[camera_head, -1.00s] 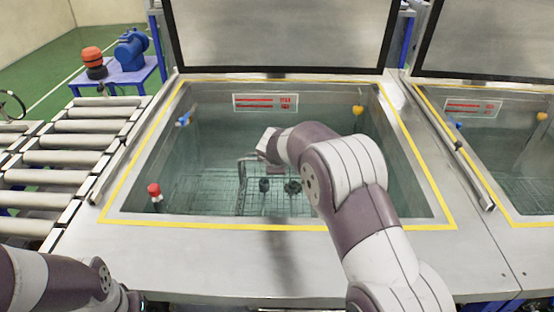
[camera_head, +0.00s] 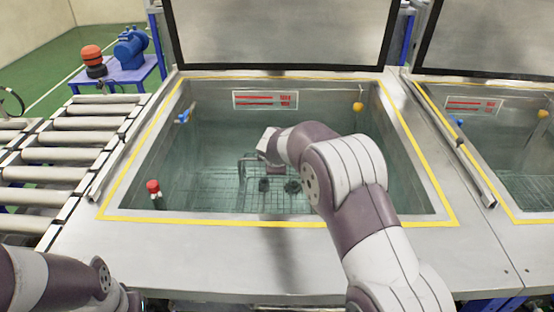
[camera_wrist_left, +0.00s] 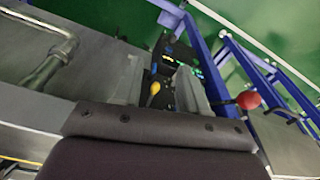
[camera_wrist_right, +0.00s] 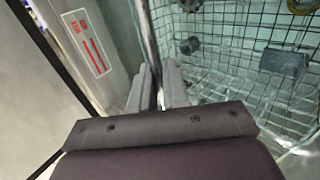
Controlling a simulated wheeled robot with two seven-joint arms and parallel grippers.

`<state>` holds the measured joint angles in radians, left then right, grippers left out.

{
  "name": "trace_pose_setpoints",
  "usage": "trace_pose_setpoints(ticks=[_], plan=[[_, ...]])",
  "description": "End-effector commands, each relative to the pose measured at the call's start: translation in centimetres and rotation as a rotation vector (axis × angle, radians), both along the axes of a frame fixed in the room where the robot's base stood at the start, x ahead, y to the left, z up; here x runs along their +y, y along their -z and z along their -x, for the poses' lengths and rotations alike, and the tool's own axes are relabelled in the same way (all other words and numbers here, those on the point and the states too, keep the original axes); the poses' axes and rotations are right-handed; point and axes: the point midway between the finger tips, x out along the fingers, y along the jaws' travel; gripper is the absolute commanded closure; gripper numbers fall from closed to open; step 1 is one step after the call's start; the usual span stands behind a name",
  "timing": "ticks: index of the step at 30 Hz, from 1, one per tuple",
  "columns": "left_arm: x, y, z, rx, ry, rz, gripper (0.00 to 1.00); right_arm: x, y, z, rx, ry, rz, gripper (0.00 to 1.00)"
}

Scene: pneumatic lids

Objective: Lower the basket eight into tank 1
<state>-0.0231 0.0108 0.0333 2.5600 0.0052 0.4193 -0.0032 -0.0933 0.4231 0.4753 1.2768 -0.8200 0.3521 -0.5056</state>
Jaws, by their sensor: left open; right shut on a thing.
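A wire basket (camera_head: 271,203) hangs inside the open, yellow-edged tank (camera_head: 120,192); it holds several dark parts, and its lower part looks dim and greenish, as if under water. My right gripper (camera_wrist_right: 158,88) is shut on the basket's upright metal handle (camera_wrist_right: 147,38). The mesh and parts show to its right in the right wrist view. In the head view my right arm hides part of the basket and the right fingertips are hard to see. My left gripper (camera_wrist_left: 165,88) is open and empty, outside the tank; the head view does not show its fingers. The numbers on basket and tank are not readable.
The tank lid (camera_head: 280,35) stands raised behind. A second open tank (camera_head: 510,165) is at the right. A roller conveyor (camera_head: 75,155) is at the left. A red-capped fitting (camera_head: 153,187) and a blue fitting (camera_head: 183,117) are in the tank's left side.

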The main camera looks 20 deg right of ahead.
Motion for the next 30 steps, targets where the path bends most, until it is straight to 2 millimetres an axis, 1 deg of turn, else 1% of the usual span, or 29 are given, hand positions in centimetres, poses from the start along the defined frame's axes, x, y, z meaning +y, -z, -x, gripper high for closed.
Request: trace_pose_setpoints(ticks=[1, 8, 9, 10, 11, 17, 18, 20, 23, 26, 30], plan=[[0.0, 0.1, 0.0, 0.0, 0.0, 0.0, 0.57, 0.0, -0.3, -0.2, -0.008, -0.001, -0.001, 1.0], [0.0, 0.1, 0.0, 0.0, 0.0, 0.0, 0.57, 0.0, -0.3, -0.1, -0.008, -0.001, -0.001, 1.0], [0.0, 0.1, 0.0, 0.0, 0.0, 0.0, 0.57, 0.0, -0.3, -0.1, -0.008, -0.001, -0.001, 0.72], [0.0, 0.1, 0.0, 0.0, 0.0, 0.0, 0.57, 0.0, -0.3, -0.1, -0.008, -0.001, -0.001, 0.62], [0.0, 0.1, 0.0, 0.0, 0.0, 0.0, 0.57, 0.0, -0.3, -0.1, -0.006, -0.001, 0.0, 0.55], [0.0, 0.1, 0.0, 0.0, 0.0, 0.0, 0.57, 0.0, -0.1, -0.1, -0.003, -0.001, 0.0, 0.55], [0.0, 0.1, 0.0, 0.0, 0.0, 0.0, 0.57, 0.0, 0.4, 0.1, 0.006, 0.001, 0.0, 0.55], [0.0, 0.1, 0.0, 0.0, 0.0, 0.0, 0.57, 0.0, 0.2, 0.2, 0.005, 0.001, 0.001, 0.55], [0.0, 0.2, 0.0, 0.0, 0.0, 0.0, 0.57, 0.2, -0.6, 0.7, 0.001, -0.001, 0.0, 0.55], [0.0, 0.2, 0.0, 0.0, 0.0, 0.0, 0.57, 0.7, -2.2, 2.1, -0.002, -0.001, -0.001, 0.55], [0.0, 0.1, 0.0, 0.0, 0.0, 0.0, 0.57, 1.4, -5.0, 4.4, -0.005, -0.002, -0.001, 0.55]])
